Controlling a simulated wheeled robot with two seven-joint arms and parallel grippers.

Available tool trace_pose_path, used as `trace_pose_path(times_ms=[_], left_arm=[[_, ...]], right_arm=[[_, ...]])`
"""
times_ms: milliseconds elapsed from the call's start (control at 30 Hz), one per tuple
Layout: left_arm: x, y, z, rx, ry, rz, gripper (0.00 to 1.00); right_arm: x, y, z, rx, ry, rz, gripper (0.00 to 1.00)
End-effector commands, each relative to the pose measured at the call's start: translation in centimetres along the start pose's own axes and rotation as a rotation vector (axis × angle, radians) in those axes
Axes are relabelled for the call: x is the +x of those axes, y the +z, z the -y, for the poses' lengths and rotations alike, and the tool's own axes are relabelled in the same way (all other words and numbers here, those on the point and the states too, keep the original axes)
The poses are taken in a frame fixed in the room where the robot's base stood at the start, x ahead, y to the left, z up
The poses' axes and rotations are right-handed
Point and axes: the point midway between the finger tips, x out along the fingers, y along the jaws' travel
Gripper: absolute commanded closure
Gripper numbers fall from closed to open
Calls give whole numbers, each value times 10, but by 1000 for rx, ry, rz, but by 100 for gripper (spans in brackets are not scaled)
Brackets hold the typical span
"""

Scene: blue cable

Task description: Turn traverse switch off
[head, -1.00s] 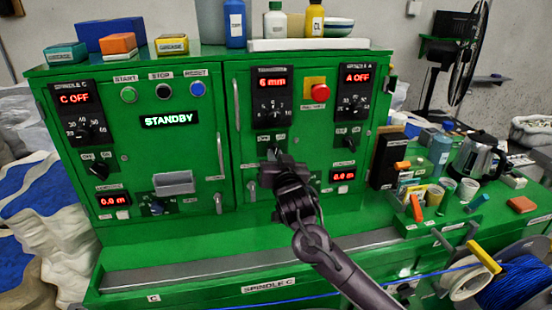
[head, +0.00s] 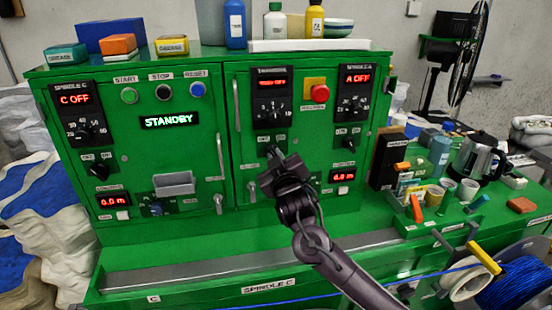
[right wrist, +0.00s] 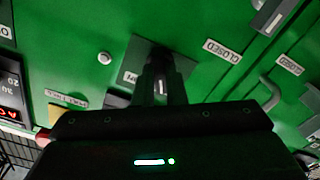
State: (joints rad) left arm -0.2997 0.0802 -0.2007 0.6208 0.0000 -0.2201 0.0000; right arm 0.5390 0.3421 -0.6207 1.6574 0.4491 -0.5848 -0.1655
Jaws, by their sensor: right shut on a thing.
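The traverse panel (head: 272,97) is a black plate in the middle of the green cabinet, with a dial and a small red display whose text is too small to read. The traverse switch is just below it and is mostly hidden by my right gripper (head: 275,154). My right gripper is shut on the switch knob, pointing at the cabinet face. In the right wrist view, the fingers (right wrist: 162,85) close over the dark switch plate (right wrist: 143,53), with an OFF-like label beside them. My left gripper is not in view.
A red emergency button (head: 320,93) is right of the traverse panel. The spindle A panel (head: 353,92) reads A OFF; the spindle C panel (head: 79,113) reads C OFF. A STANDBY display (head: 169,121) is lit. A kettle (head: 481,155) and cups crowd the right bench.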

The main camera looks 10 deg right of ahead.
Motion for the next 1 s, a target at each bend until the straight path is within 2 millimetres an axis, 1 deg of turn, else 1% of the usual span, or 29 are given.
trace_pose_path(times_ms=[533,567,700,1000], left_arm=[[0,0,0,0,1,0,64],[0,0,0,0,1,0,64],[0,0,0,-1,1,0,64],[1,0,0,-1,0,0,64]], right_arm=[[0,0,0,-26,0,-1,100],[0,0,0,-26,0,-1,87],[0,0,0,-25,0,-1,68],[-1,0,0,-25,0,-1,67]])
